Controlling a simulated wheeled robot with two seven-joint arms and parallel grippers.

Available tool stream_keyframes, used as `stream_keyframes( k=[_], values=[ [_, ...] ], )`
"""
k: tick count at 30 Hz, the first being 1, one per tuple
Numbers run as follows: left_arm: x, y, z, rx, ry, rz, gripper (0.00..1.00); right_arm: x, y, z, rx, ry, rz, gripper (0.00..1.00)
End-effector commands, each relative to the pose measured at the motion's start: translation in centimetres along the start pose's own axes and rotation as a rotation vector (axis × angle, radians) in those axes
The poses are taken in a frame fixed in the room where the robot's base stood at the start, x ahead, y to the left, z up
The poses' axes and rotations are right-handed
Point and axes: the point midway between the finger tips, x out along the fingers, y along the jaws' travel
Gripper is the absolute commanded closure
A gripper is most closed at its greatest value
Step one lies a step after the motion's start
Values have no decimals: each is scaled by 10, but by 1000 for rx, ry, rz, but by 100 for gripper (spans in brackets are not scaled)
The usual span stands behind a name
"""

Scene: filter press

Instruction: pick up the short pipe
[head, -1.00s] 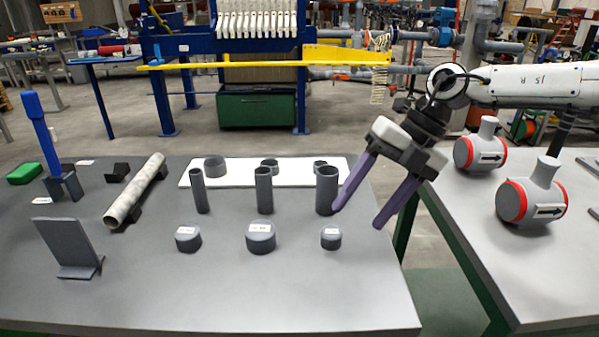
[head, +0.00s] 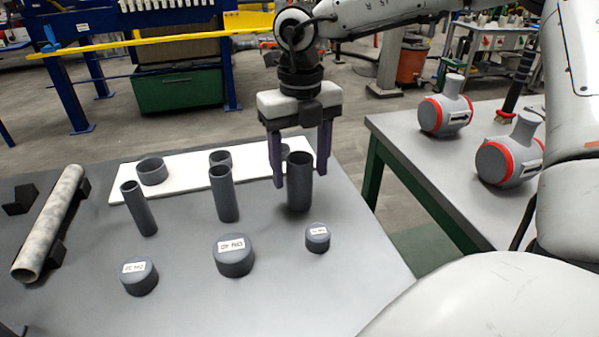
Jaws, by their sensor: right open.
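Three dark grey upright pipes stand in a row on the grey table: a thin left pipe (head: 139,208), a middle pipe (head: 224,194) and a wider right pipe (head: 299,188). The right pipe looks like the short pipe, though all three are similar in height. My right gripper (head: 300,178) points down with its purple fingers open, one on each side of the right pipe's upper part. I cannot tell whether either finger touches it. My left gripper is not in view.
Labelled caps (head: 233,256) stand in front of the pipes, a small one (head: 317,238) close to the right pipe. A white board (head: 190,184) with short rings lies behind. A mottled pipe (head: 48,222) rests at left. A second table (head: 400,131) holds two red-ringed fittings.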

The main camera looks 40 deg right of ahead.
Motion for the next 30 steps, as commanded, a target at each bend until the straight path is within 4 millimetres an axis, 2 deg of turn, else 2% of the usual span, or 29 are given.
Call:
stream_keyframes(
  k=[3, 6, 13, 14, 21, 22, 30],
  values=[
    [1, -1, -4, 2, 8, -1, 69, 18, 0, 0, 1, 3, 1, 40],
    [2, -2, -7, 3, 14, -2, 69, 25, 0, 0, 0, 1, 1, 40],
    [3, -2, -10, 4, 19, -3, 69, 26, 0, 1, 0, -1, 1, 40],
    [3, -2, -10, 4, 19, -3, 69, 26, 0, 1, 0, -1, 1, 42],
    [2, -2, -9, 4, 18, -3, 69, 26, 0, 1, 0, -1, 1, 82],
    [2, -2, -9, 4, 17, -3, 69, 26, 0, 1, 0, -1, 1, 85],
    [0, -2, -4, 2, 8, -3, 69, 22, 0, 1, 0, -3, 1, 85]
  ],
)
